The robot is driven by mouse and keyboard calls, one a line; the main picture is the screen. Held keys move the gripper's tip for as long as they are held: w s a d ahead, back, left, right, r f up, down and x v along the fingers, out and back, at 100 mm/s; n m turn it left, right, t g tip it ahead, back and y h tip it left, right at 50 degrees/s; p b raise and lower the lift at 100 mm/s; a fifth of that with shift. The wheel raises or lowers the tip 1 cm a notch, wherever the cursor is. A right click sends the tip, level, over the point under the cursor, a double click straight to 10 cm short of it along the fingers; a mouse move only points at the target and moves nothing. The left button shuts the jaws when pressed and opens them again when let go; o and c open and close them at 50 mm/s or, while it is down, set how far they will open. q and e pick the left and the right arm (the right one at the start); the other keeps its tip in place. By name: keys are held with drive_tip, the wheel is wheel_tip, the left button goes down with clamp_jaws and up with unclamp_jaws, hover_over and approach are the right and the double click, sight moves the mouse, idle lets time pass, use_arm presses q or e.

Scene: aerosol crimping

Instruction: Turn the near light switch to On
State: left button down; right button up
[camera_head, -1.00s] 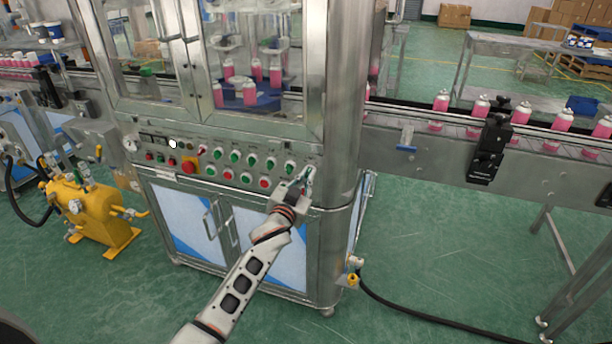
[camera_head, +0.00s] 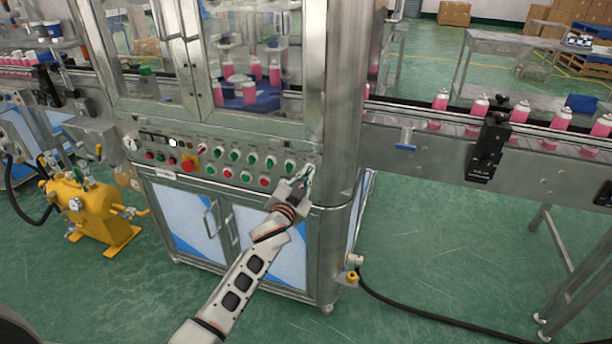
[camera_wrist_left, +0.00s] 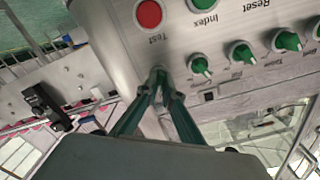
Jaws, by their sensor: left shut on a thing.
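The control panel (camera_head: 215,165) on the steel machine carries a row of green rotary switches and a row of push buttons below. My left gripper (camera_head: 308,172) is at the right end of the switch row, against the panel. In the left wrist view its two fingers (camera_wrist_left: 162,82) close on a small green switch knob (camera_wrist_left: 158,73), the end one of the row. The fingers cover most of this near light switch, and I cannot read its label or its setting. My right gripper is not in view.
Other green switches (camera_wrist_left: 243,53) stand close beside the held one, with a red Test button (camera_wrist_left: 149,14) nearby. A rounded steel post (camera_head: 345,120) borders the panel on the right. A conveyor (camera_head: 430,150) with pink cans runs off to the right.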

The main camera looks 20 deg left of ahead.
use_arm(q)
drive_tip(key=c, duration=2.2)
unclamp_jaws()
drive_tip(key=s, duration=1.2)
drive_tip(key=shift+a, duration=0.2)
drive_tip(key=s+d+f+g, duration=0.1)
drive_tip(key=s+f+g, duration=0.1)
drive_tip(key=s+f, duration=0.6)
drive_tip(key=s+d+f+n+g+h, duration=0.1)
drive_tip(key=s+f+g, duration=0.2)
drive_tip(key=s+f, duration=0.5)
drive_tip(key=s+f+n+g+h, duration=0.1)
drive_tip(key=s+f+g, duration=0.1)
drive_tip(key=s+f, duration=0.7)
drive_tip(key=shift+s+d+p, duration=0.2)
drive_tip(key=shift+s, duration=1.6)
drive_tip(key=shift+s+d+p, duration=0.15)
drive_tip(key=shift+s+d, duration=0.05)
drive_tip(key=shift+s, duration=1.6)
